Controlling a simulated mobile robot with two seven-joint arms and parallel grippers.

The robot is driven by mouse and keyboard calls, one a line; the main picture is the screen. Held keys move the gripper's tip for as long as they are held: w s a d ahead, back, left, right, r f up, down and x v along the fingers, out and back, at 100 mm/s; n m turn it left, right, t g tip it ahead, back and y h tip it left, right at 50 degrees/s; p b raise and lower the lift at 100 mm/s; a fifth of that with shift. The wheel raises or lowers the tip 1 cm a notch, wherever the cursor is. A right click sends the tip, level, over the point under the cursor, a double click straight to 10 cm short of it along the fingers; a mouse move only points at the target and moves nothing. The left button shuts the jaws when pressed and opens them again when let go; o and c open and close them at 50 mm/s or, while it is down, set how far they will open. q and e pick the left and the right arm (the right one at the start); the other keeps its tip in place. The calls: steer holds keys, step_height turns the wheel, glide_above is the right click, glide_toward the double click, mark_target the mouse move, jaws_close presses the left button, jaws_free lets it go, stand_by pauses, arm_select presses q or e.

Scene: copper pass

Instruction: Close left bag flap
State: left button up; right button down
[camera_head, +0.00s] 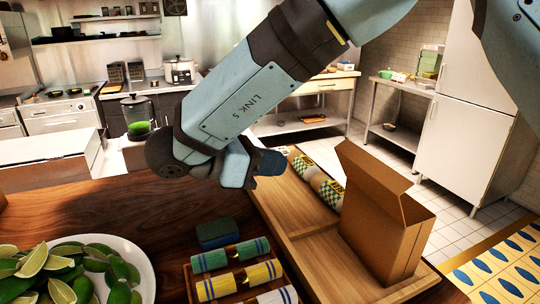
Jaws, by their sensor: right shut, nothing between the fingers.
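A brown cardboard bag (374,228) stands upright on the right part of a wooden tray (310,255). Its top is open. One wide flap (372,172) stands up along the far side, and a smaller flap (415,209) sticks up at the right end. Whether a further flap lies at the left is not clear. My right gripper (266,170) reaches in from the upper right, above the tray's far left edge. It is shut and empty, to the left of the bag and apart from it. My left gripper is not in view.
Wrapped rolls (322,184) lie in the tray's far compartment. Striped rolls (238,281) lie on a smaller tray, with a blue and green sponge (217,233) behind it. A plate of limes (140,265) stands at the left. A patterned yellow mat (500,272) lies at the right.

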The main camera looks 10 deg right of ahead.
glide_toward(340, 156)
steer(key=d+f, duration=0.3)
steer(key=f, duration=0.1)
steer(key=shift+w+d+r+p, duration=0.25)
steer(key=shift+d+r+p, duration=0.55)
steer(key=shift+d, duration=0.35)
steer(key=shift+d+r, duration=0.25)
steer(key=shift+d, duration=0.15)
steer(key=shift+w, duration=0.1)
